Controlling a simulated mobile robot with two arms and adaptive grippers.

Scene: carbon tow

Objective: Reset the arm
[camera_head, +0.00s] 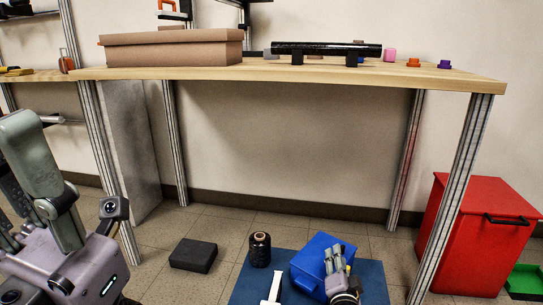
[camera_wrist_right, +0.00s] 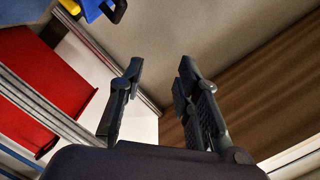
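My right gripper (camera_head: 338,262) shows low in the head view, right of centre, with pale fingers pointing up in front of a blue box. In the right wrist view its two dark fingers (camera_wrist_right: 161,68) stand apart with nothing between them, so it is open and empty. My left arm comes in at the left edge of the head view, bent near the table's left end. Its gripper cannot be made out there.
A wooden table (camera_head: 340,73) carries brown boxes (camera_head: 170,52) and a black tube (camera_head: 325,49). Below are a blue mat (camera_head: 375,280), the blue box (camera_head: 307,262), a dark spool (camera_head: 260,250) and a black block (camera_head: 193,256). A red cabinet (camera_head: 470,240) stands right.

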